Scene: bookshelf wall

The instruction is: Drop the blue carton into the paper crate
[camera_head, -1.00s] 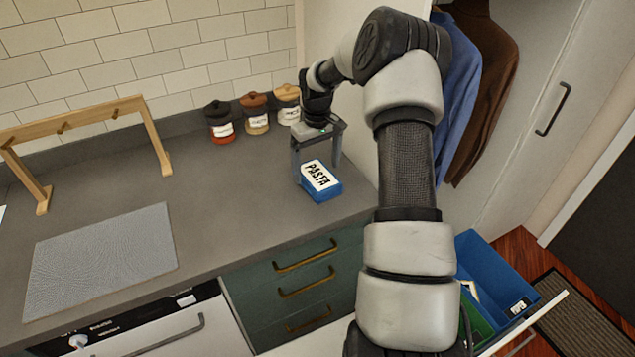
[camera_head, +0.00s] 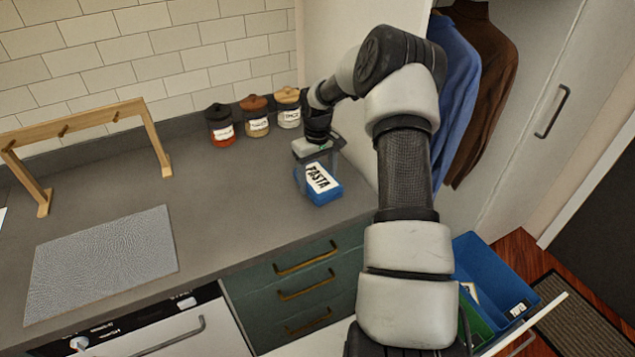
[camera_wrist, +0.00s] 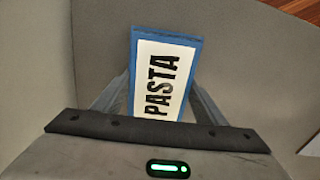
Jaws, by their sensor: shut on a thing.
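The blue carton (camera_head: 327,193) has a white label reading PASTA and rests on the grey counter near its right end. In the wrist view the carton (camera_wrist: 165,80) lies between my fingers. My gripper (camera_head: 318,179) is lowered over the carton from above and shut on it, a finger along each side. The fingertips are partly hidden by the carton. A blue crate (camera_head: 488,262) with a small label stands low at the right, below the counter. Its label is too small to read, so I cannot tell for sure that it is the paper crate.
A green bin (camera_head: 474,330) sits beside the blue crate, partly behind my arm. Three lidded jars (camera_head: 256,118) stand at the wall behind the carton. A wooden rack (camera_head: 90,150) and a grey mat (camera_head: 100,262) are on the left. Drawers (camera_head: 305,280) lie below the counter edge.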

